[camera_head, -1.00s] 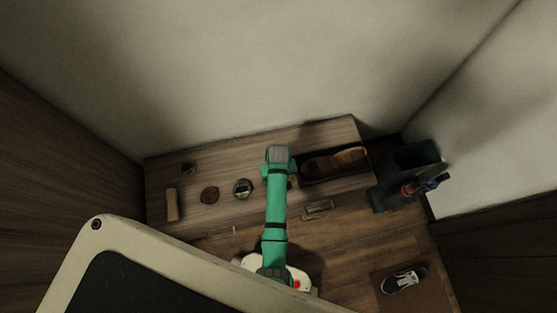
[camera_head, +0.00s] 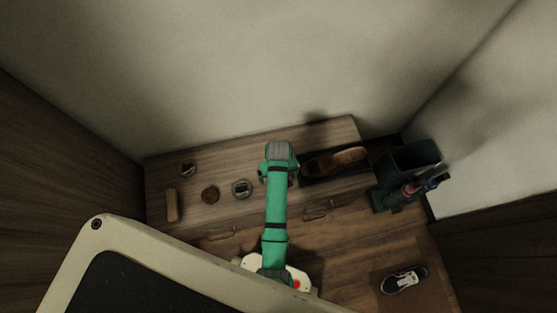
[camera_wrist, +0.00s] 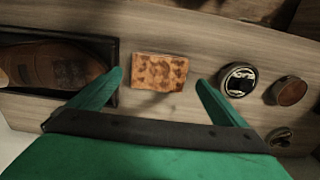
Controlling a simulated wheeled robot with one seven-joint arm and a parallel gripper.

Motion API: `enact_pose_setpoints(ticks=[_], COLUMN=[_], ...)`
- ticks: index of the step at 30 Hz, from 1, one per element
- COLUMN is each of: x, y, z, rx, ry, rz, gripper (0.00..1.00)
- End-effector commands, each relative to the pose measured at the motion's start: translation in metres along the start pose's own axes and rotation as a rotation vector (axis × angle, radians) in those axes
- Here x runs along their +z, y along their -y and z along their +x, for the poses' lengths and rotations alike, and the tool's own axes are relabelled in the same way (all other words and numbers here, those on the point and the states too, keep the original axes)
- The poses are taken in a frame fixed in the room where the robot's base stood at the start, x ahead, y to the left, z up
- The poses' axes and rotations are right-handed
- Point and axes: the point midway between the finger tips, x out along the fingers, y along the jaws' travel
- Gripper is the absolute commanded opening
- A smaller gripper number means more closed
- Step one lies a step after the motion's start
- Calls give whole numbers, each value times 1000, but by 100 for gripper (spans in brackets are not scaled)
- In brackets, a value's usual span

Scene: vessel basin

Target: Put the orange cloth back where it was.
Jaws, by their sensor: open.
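The orange cloth (camera_wrist: 159,72) shows in the wrist view as a small, flat, mottled orange-brown rectangle on the wooden top. My gripper (camera_wrist: 160,78) is open, with one finger to the left of the cloth and one to the right in the picture. Nothing is held. I cannot tell how high the fingertips are above the top. In the head view my green arm reaches over the bench and hides most or all of the cloth.
A brown shoe (camera_head: 345,160) lies in a dark tray to the right. A round tin (camera_head: 241,188), a brown disc (camera_head: 210,194), a small jar (camera_head: 187,169) and a wooden block (camera_head: 171,205) are left. A dark bin (camera_head: 412,158) stands right; a sneaker (camera_head: 404,280) is lower right.

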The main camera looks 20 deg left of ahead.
Motion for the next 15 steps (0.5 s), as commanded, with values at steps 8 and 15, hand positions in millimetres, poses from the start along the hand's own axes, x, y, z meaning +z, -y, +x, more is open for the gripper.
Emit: enact_pose_setpoints(ticks=[8, 15], x=[-1, 0], y=[0, 0], z=[-56, -81], rx=[2, 1], ry=[-5, -2], rz=[0, -1], gripper=[96, 96])
